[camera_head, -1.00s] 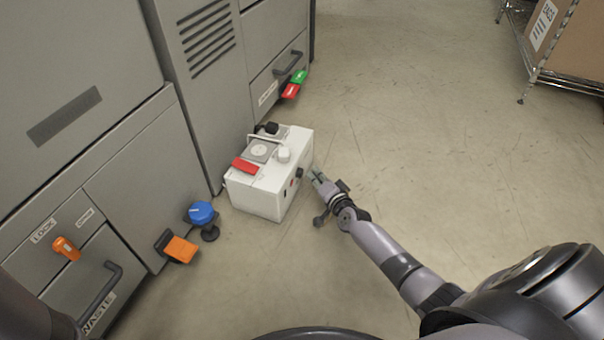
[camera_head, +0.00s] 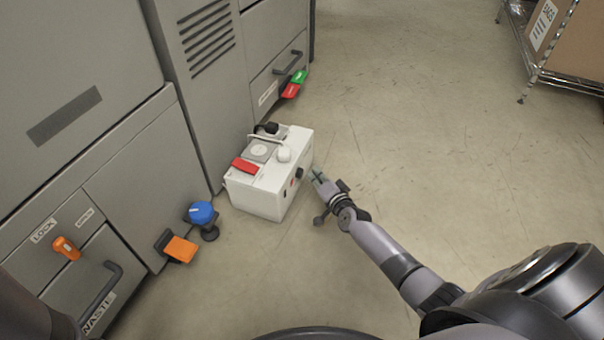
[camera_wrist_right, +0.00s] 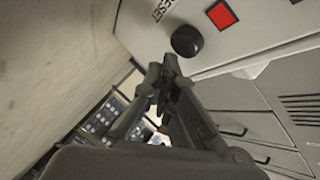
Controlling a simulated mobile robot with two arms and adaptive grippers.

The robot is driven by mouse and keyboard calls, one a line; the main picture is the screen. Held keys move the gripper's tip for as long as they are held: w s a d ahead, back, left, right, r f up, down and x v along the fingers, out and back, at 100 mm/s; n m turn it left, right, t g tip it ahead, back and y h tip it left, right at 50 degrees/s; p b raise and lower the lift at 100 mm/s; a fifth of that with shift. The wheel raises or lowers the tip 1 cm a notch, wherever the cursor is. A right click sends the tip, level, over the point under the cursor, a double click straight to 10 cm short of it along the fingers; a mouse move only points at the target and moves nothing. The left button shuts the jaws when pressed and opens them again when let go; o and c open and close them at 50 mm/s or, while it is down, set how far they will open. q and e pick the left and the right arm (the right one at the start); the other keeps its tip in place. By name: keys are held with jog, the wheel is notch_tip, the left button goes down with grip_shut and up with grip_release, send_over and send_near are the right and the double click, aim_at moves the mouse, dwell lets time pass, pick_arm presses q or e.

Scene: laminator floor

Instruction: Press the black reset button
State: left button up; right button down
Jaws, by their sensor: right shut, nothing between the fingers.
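The black reset button (camera_wrist_right: 187,41) is a round knob on the side face of the white box (camera_head: 258,200), beside a red square and a RESET label in the right wrist view. In the head view the black button (camera_head: 299,173) faces my right gripper. My right gripper (camera_head: 317,174) is shut and empty, its fingertips a short way from the button. In the wrist view the fingertips of the right gripper (camera_wrist_right: 162,70) show just below the button; I cannot tell whether they touch it. My left gripper is not in view.
Grey machine cabinets (camera_head: 130,160) stand behind and left of the box. A blue knob (camera_head: 202,213), an orange pedal (camera_head: 180,248), an orange lock handle (camera_head: 66,248) and red and green tabs (camera_head: 291,90) stick out. A wire rack (camera_head: 560,80) stands far right. Floor between is clear.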

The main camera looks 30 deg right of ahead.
jog(key=shift+w+a, duration=0.25)
jog(key=shift+w, duration=0.05)
jog(key=shift+w+a, duration=0.4)
jog(key=shift+w, duration=0.05)
dwell(1.1)
jog(key=shift+s+d, duration=0.6)
jog(key=shift+s, duration=0.15)
jog(key=s+d, duration=0.3)
jog(key=shift+s+d, duration=0.15)
jog(key=shift+s, duration=0.25)
jog(key=shift+r, duration=0.1)
dwell(0.7)
